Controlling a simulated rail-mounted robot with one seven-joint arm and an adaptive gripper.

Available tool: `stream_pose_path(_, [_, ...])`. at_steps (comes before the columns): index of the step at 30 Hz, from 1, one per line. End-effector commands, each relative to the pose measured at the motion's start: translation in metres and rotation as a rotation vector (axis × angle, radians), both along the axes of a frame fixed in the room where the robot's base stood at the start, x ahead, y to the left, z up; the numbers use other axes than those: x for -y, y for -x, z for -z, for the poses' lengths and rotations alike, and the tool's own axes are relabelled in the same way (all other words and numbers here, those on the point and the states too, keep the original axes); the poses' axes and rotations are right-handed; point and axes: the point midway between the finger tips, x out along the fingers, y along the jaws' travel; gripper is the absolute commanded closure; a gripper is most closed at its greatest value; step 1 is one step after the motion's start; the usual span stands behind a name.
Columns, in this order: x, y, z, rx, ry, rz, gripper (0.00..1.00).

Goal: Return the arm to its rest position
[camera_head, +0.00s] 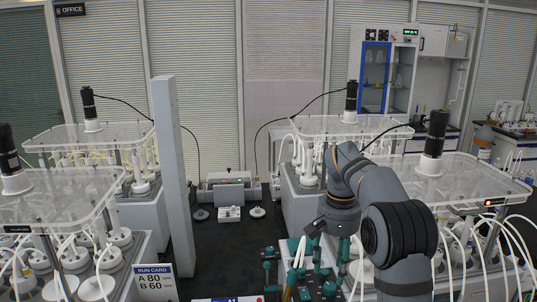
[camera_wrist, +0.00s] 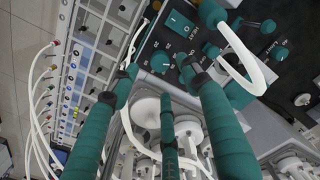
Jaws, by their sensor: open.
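My arm (camera_head: 395,230) rises at the lower right of the head view, bends at its elbow and slopes down to the left. My gripper (camera_head: 318,262), with teal fingers, hangs at the bottom centre of that view among other teal parts, so its outline is hard to separate there. In the wrist view my gripper (camera_wrist: 162,82) shows its teal fingers spread apart with nothing between them. Beyond the fingers are a dark control panel (camera_wrist: 185,40) with teal knobs and a switch, and a white curved tube (camera_wrist: 240,55).
Reactor benches with clear tops stand at left (camera_head: 60,200) and right (camera_head: 460,180), with white tubes at the right one. A grey post (camera_head: 172,180) stands left of centre. In the wrist view, a grey rack (camera_wrist: 90,50) carries tubes.

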Motion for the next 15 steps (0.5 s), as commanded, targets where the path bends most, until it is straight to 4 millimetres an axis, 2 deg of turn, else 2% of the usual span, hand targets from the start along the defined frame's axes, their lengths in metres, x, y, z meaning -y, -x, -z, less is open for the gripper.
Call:
stream_pose_path(3, [0.000,0.001,0.024,-0.005,0.000,0.000,0.53])
stream_pose_path(9, [0.000,0.001,0.054,-0.003,0.000,0.000,0.53])
stream_pose_path(15, [0.000,0.000,0.060,0.000,-0.001,-0.047,0.53])
